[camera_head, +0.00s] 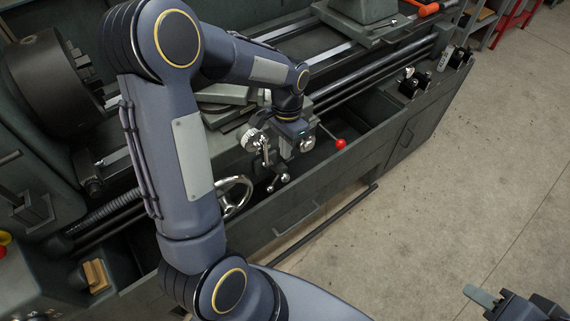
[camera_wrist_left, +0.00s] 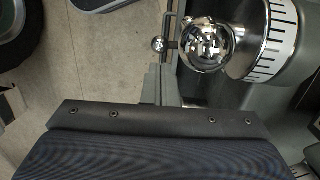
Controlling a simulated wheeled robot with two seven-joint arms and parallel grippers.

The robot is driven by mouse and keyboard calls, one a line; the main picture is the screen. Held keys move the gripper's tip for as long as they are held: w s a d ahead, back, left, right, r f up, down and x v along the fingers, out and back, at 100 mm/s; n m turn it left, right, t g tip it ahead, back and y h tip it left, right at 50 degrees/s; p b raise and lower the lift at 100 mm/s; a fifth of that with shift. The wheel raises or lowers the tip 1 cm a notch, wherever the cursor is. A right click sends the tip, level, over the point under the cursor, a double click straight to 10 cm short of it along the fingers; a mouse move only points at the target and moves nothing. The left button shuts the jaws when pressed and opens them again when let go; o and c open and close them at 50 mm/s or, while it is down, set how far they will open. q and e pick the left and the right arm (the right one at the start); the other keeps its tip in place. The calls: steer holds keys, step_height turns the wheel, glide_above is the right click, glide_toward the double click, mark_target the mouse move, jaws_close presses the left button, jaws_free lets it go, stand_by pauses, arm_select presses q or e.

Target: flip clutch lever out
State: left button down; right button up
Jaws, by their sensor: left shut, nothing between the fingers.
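A lever with a red ball knob (camera_head: 340,143) sticks out from the front of the lathe's carriage in the head view; I cannot tell if it is the clutch lever. My left gripper (camera_wrist_left: 166,88) is shut and empty, its fingers showing beyond the dark wrist edge. In the head view its wrist is over the carriage front, left of the red knob, and the fingertips are hard to make out. A chrome ball (camera_wrist_left: 206,45) is close beside the fingers in the wrist view, next to a graduated dial (camera_wrist_left: 272,40). My right gripper (camera_head: 510,303) is partly in view at the bottom right, away from the lathe.
A chrome handwheel (camera_head: 236,194) and a small ball crank (camera_head: 279,181) are on the carriage front, near my left arm. The chuck (camera_head: 40,80) is at the far left. The chip tray's edge (camera_head: 350,160) runs along the front. The concrete floor (camera_head: 470,170) at right is clear.

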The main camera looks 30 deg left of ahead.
mark_target(286, 174)
arm_select(q)
steer(key=f, duration=0.4)
steer(key=s+f, duration=0.1)
steer(key=f, duration=0.1)
steer(key=shift+d+f, duration=0.15)
steer(key=shift+f, duration=0.1)
steer(key=shift+d+f+b, duration=0.25)
steer(key=shift+f+b, duration=0.05)
steer(key=shift+b, duration=0.05)
step_height(286, 174, down, 6)
steer(key=s+d+t+y+b, duration=0.1)
steer(key=y+b, duration=0.5)
steer(key=b, duration=0.7)
steer(key=shift+d+f+t+y, duration=0.15)
steer(key=shift+d+t+y, duration=0.15)
steer(key=shift+d+t, duration=0.45)
steer(key=shift+s+f+b, duration=0.1)
steer(key=shift+s+b, duration=0.05)
steer(key=shift+b, duration=0.15)
